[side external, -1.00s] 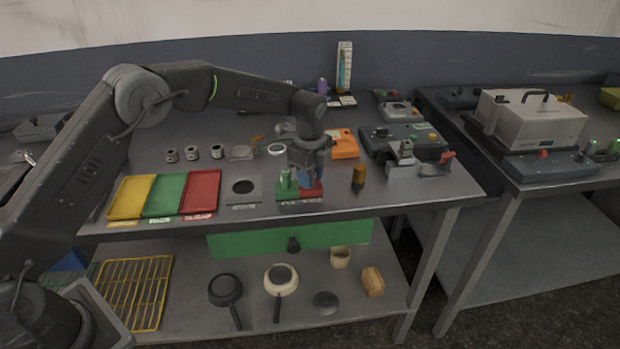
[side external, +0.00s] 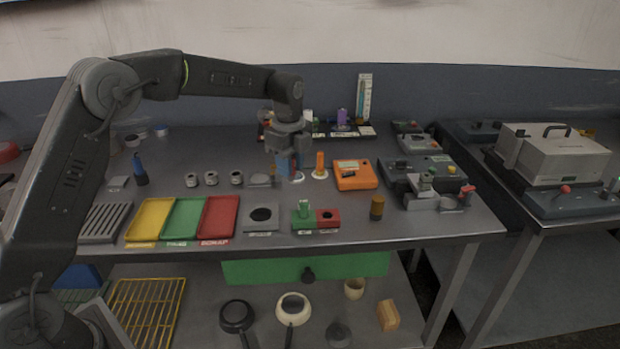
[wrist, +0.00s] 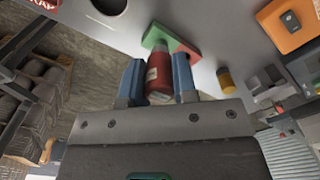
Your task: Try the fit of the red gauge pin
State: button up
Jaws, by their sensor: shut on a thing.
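My gripper (side external: 290,172) is shut on the red gauge pin, held between its two blue fingers. The red pin (wrist: 159,73) shows clearly in the wrist view, with a pale label on its side; in the side view it is mostly hidden by the fingers. My gripper is above the table, behind the two-coloured pin stand. The stand's red half (side external: 328,218) has an open dark hole. Its green half (side external: 302,222) holds a green pin (side external: 303,207). In the wrist view the stand (wrist: 160,36) shows beyond the red pin.
A white round piece (side external: 298,179) lies just under my gripper, with an orange upright piece (side external: 320,165) to its right. Several small grey rings (side external: 211,178) stand to the left. Yellow, green and red trays (side external: 219,218) and a grey holed plate (side external: 261,226) line the front.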

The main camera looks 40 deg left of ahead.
jog(key=shift+w+a+f+n, duration=0.1)
jog(key=shift+a+f+n, duration=0.75)
jog(key=shift+a, duration=2.8)
jog(key=shift+a+f+n, duration=0.5)
jog(key=shift+a+f, duration=0.7)
jog(key=shift+a, duration=2.45)
jog(key=shift+w+a+f+n, duration=0.1)
jog(key=shift+a+f+n, duration=0.75)
jog(key=shift+a, duration=2.8)
jog(key=shift+f, duration=1.6)
jog(key=shift+r, duration=2.55)
